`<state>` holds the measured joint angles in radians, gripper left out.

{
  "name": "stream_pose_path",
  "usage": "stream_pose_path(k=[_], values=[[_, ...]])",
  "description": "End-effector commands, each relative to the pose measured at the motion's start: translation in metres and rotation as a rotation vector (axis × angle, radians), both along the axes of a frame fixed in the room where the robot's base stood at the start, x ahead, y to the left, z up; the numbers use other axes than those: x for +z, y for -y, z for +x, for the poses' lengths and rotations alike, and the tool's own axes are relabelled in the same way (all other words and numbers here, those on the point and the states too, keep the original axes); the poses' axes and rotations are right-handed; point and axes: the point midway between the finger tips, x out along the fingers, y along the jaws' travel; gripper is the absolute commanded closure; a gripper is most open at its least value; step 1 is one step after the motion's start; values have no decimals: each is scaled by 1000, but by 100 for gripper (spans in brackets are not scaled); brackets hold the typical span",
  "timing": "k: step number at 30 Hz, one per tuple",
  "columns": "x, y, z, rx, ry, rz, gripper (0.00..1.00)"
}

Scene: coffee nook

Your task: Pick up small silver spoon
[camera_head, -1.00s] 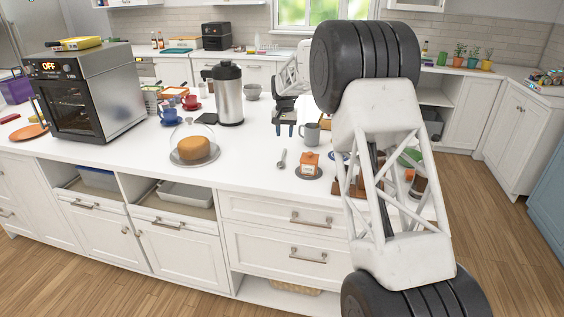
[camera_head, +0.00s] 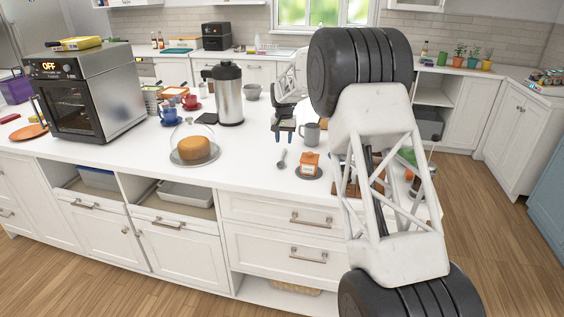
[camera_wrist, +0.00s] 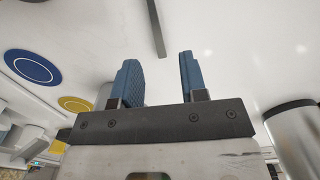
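The small silver spoon (camera_head: 281,159) lies on the white counter in the head view, bowl towards the front edge and handle pointing back. My gripper (camera_head: 284,134) is just behind its handle end, with blue fingers pointing down. In the wrist view my gripper (camera_wrist: 158,70) is open and empty, its two blue fingers apart. A thin grey bar, which looks like the handle of the spoon (camera_wrist: 156,30), shows beyond the fingertips, roughly in line with the gap. Its upper part is cut off by the picture edge. I cannot tell the height of the fingertips above the counter.
A grey mug (camera_head: 310,133) stands close to the right of my gripper. A cake dome (camera_head: 194,146) and steel carafe (camera_head: 229,95) stand left. The counter just left of the spoon is clear.

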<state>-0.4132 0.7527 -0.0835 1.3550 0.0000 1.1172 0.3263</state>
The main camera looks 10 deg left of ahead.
Motion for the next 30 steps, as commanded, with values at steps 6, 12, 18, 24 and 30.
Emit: stream_pose_path(k=[6,12,18,24,30], values=[[-1,0,0,0,0,0,60],[-14,1,-1,0,-2,-1,60],[-37,2,-2,0,-2,-1,60],[-51,2,-2,0,0,0,60],[-52,2,-2,0,0,0,60]])
